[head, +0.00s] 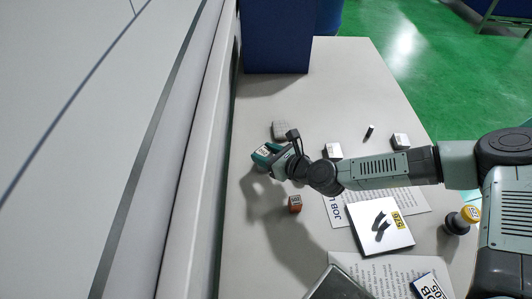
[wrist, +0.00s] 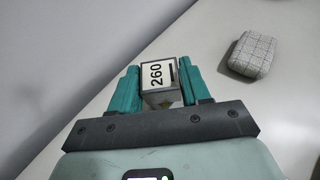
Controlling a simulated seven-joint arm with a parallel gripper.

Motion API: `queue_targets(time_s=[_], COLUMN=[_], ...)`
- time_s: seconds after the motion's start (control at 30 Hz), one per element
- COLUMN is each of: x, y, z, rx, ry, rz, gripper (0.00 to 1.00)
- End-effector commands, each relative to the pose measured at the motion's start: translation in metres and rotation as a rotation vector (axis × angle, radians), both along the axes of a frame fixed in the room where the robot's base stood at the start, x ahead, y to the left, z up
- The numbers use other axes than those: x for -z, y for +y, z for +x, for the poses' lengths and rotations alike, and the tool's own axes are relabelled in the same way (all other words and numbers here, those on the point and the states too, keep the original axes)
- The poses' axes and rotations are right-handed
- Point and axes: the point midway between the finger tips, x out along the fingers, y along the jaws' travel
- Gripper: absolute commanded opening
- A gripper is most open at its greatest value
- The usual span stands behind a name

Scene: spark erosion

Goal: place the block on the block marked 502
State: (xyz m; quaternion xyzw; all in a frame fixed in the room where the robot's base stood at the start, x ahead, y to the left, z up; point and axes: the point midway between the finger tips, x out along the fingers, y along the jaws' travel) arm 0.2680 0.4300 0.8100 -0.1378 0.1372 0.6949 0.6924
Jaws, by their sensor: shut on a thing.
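My gripper (head: 266,154) is shut on a small silver-grey block (wrist: 157,77) with a white label reading 260. In the wrist view the block sits between the two teal fingers and appears held above the table. A small brown-orange block (head: 295,204) with a pale label stands on the table below and right of my gripper in the head view; its number is too small to read surely. Two whitish blocks, one near my forearm (head: 333,151) and one farther right (head: 400,141), also stand on the table; I cannot read 502 on either.
A rounded grey gridded object (head: 281,130) lies close behind my gripper; it also shows in the wrist view (wrist: 250,54). A large pale machine wall borders the left.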

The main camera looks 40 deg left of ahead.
Motion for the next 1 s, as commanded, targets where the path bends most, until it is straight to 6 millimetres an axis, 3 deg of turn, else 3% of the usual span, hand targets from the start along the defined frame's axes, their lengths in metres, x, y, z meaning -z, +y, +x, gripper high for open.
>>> queue_targets(time_s=[0.33,0.37,0.53,0.87,1.0], x=[0.003,0.004,0.003,0.001,-0.006], y=[0.000,0.000,0.000,0.000,-0.016], z=[0.000,0.001,0.001,0.000,0.002], rx=[0.002,0.002,0.001,0.000,0.004], ry=[0.001,0.001,0.001,-0.001,0.002], rz=[0.002,0.000,0.000,0.000,-0.001], gripper=[0.00,0.48,0.72,0.72,0.72])
